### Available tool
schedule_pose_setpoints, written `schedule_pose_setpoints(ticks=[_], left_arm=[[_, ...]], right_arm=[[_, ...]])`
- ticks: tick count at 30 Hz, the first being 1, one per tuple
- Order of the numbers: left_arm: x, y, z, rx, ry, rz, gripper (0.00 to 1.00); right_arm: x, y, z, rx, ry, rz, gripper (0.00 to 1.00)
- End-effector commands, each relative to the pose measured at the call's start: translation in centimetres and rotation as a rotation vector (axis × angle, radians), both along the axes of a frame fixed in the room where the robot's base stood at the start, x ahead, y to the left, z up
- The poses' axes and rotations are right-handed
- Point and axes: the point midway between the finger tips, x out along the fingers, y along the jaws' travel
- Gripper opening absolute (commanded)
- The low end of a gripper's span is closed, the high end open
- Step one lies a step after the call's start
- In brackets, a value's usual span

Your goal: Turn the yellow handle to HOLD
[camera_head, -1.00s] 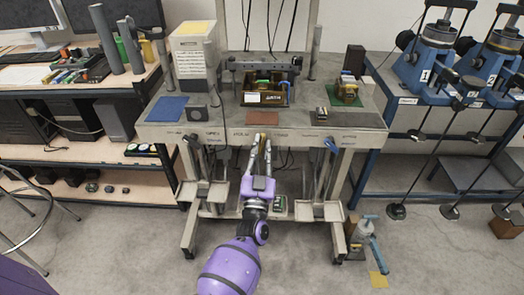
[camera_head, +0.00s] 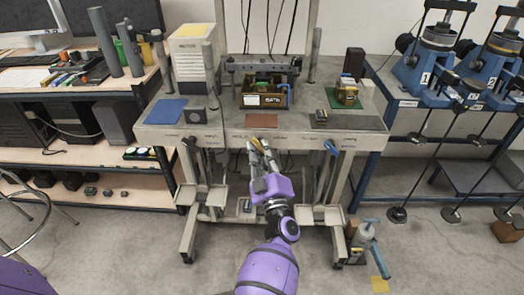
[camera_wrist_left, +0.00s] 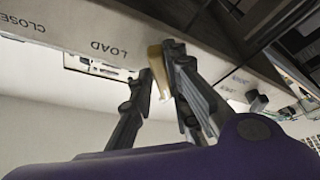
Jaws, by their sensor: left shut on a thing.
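The yellow handle (camera_head: 256,144) is at the front edge of the grey bench, near the middle. My left gripper (camera_head: 262,152) reaches up to it from below, fingers leaning up and to the left, and is shut on it. In the left wrist view the yellow handle (camera_wrist_left: 157,70) sits between the fingertips of my left gripper (camera_wrist_left: 162,75). The label LOAD (camera_wrist_left: 108,48) is on the bench edge just left of the handle there, with CLOSE further left. My right gripper is not in view.
A blue handle (camera_head: 331,147) hangs from the same bench edge to the right, and a grey lever (camera_head: 190,148) to the left. A wooden bin (camera_head: 265,98), a blue mat (camera_head: 166,110) and a red-brown mat (camera_head: 262,121) lie on the bench. Open floor is in front.

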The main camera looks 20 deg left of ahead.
Motion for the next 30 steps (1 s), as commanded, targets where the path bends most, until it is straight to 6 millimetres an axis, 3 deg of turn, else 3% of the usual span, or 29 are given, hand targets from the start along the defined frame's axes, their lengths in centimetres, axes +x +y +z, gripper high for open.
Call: schedule_pose_setpoints(ticks=[23,24,27,30], left_arm=[[-0.22,0.58,-0.29,-0.101,-0.027,0.01,0.0],[-0.22,0.59,-0.3,-0.1,-0.026,0.011,0.19],[-0.2,0.52,-0.3,-0.1,-0.026,0.009,0.31],[-0.15,0.39,-0.22,-0.1,-0.026,0.006,0.31]], right_arm=[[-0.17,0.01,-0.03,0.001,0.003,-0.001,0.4],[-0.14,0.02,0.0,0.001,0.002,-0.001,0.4],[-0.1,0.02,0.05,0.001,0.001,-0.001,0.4],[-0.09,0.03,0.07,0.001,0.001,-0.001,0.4]])
